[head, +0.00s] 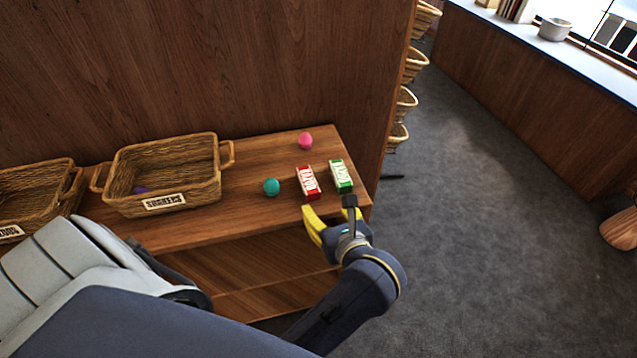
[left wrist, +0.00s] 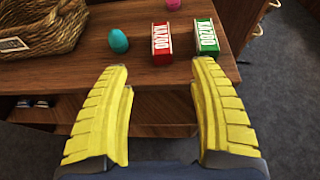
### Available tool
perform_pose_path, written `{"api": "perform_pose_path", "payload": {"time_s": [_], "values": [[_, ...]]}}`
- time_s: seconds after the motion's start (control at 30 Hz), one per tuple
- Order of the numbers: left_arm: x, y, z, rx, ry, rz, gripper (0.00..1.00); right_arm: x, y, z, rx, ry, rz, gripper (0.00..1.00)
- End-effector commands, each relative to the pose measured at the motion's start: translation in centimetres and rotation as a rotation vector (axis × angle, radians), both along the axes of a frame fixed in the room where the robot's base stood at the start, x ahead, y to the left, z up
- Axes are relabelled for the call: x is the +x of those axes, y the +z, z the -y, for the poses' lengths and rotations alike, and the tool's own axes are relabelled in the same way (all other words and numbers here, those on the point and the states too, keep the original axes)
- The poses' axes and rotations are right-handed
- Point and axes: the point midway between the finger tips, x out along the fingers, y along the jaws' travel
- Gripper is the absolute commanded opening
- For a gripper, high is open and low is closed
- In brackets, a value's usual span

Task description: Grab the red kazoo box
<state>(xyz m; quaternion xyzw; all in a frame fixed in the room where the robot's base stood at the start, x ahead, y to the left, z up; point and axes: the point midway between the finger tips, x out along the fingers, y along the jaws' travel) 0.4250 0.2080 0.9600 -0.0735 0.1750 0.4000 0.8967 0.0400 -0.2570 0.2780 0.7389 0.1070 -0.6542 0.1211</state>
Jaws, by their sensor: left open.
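The red kazoo box (head: 308,183) lies on the wooden shelf top near its front right corner, with white lettering on it. It also shows in the left wrist view (left wrist: 162,43), ahead of the fingers and between their lines. A green kazoo box (head: 341,176) lies just to its right, also in the left wrist view (left wrist: 207,37). My left gripper (head: 332,222) is open and empty at the shelf's front edge, short of the red box and not touching it. Its two yellow fingers (left wrist: 160,95) are spread wide in the left wrist view. My right gripper is not in view.
A teal egg-shaped shaker (head: 271,187) sits left of the red box, and a pink one (head: 305,141) sits behind. A labelled wicker basket (head: 200,160) stands further left, with another basket (head: 30,190) beyond. The shelf top (head: 250,215) has bare wood in front.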

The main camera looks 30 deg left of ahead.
Motion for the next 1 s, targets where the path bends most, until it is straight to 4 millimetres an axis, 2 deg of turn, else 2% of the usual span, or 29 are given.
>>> {"api": "perform_pose_path", "payload": {"time_s": [0.63,1.0], "values": [[5.9,-3.7,-6.7,-0.01,-0.002,-0.001,0.62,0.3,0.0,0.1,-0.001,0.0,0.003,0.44],[7.4,-4.7,-8.2,-0.012,-0.002,-0.001,0.62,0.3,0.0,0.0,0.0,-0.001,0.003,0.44]]}}
